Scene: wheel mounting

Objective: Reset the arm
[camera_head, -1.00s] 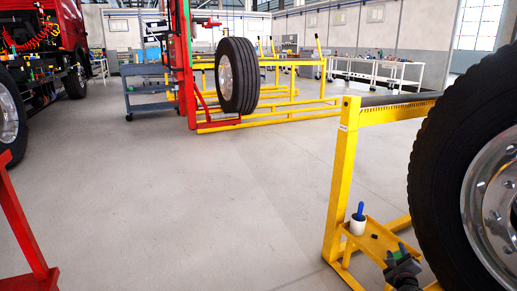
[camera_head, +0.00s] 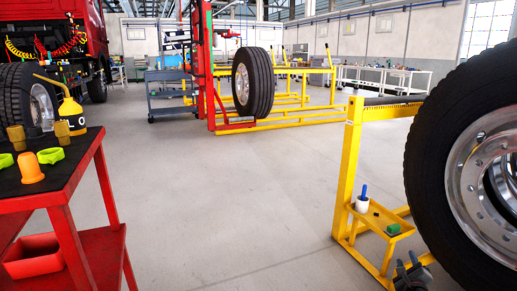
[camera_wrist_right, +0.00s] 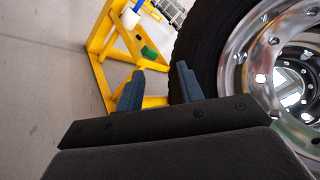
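My right gripper (camera_head: 410,270) is at the bottom right of the head view, in front of and below the yellow stand's small tray (camera_head: 372,222). In the right wrist view its two fingers (camera_wrist_right: 158,88) stand apart with nothing between them. A small green block (camera_head: 393,229) lies on the tray, apart from the gripper; it also shows in the right wrist view (camera_wrist_right: 149,53). A white cup with a blue handle (camera_head: 362,203) stands on the same tray. My left gripper is not in view.
A large wheel (camera_head: 440,170) stands at the right, close to my right gripper. Another wheel (camera_head: 253,82) is at the back. The middle floor is clear.

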